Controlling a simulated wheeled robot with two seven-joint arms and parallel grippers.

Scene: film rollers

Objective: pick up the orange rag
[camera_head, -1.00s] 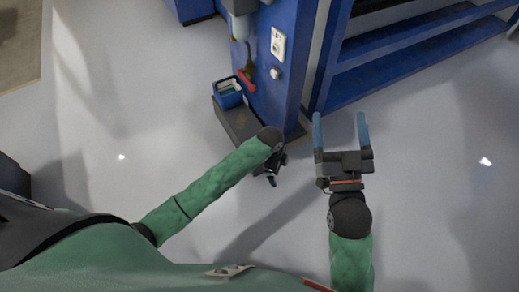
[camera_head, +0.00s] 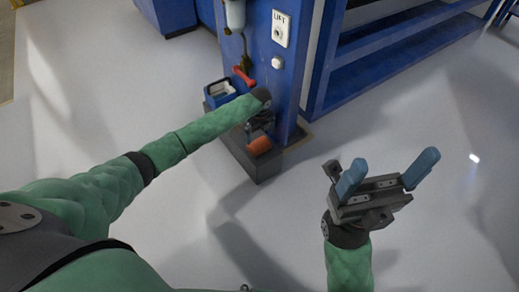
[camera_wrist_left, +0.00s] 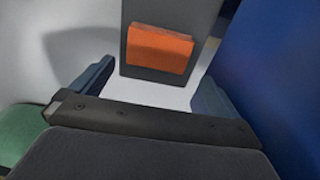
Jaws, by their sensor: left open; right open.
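The orange rag (camera_head: 259,146) lies on a dark grey block (camera_head: 262,168) at the foot of the blue machine. It looks like a small folded bundle. In the left wrist view the rag (camera_wrist_left: 160,50) shows ahead, between and beyond my open fingers. My left gripper (camera_head: 259,124) is above and close to the rag in the head view, its fingers partly hidden there. My right gripper (camera_head: 390,174) is open and empty over the floor at the right.
A blue bin (camera_head: 219,92) stands on the block behind my left gripper. The blue machine column (camera_head: 283,70) rises close to the right of that gripper, with a red handle (camera_head: 243,77) on it. Blue shelving (camera_head: 375,70) stands behind. The grey floor (camera_head: 210,200) is clear.

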